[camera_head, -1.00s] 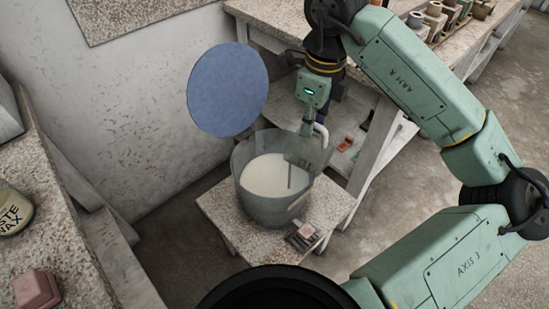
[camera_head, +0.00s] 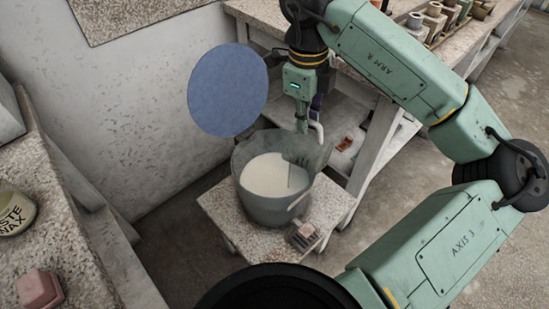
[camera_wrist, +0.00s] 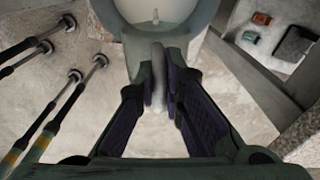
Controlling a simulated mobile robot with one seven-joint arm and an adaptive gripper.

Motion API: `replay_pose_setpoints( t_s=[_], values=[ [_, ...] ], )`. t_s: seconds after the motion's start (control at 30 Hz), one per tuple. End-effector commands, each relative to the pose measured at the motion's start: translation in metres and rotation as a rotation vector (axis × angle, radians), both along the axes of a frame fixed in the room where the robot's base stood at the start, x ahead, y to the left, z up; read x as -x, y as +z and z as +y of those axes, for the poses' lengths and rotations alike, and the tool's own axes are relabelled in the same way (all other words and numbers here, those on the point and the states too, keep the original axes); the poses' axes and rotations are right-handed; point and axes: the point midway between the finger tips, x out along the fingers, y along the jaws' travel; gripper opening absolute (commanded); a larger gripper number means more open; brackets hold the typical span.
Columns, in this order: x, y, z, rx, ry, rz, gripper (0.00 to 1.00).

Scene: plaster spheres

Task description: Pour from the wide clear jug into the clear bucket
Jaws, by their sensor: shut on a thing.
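The clear bucket (camera_head: 265,209) stands on a small low table in the head view. White liquid (camera_head: 268,176) lies inside it. The wide clear jug (camera_head: 310,149) is over the right side of the bucket's mouth and overlaps its rim in the picture. Its exact tilt and any flow from it are hard to make out. My gripper (camera_head: 303,127) is above and behind the jug. In the wrist view my gripper (camera_wrist: 159,85) is shut on the jug's pale handle (camera_wrist: 157,68). White liquid shows at the top of that view.
A blue disc (camera_head: 227,90) is left of and behind the bucket. A small brush-like block (camera_head: 304,236) lies at the right of the low table (camera_head: 235,235). A speckled counter with a wax tin (camera_head: 14,212) and pink block (camera_head: 39,290) is at left. Shelving stands behind.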

Motion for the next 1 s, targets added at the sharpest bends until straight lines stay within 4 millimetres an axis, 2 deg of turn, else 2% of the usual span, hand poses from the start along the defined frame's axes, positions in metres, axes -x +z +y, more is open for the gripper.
replay_pose_setpoints(
  t_s=[0.53, 1.0],
  values=[
    [0.000, 0.000, 0.001, 0.003, 0.000, 0.002, 0.00],
    [-0.007, 0.002, 0.010, 0.079, 0.003, 0.048, 0.00]
  ],
)
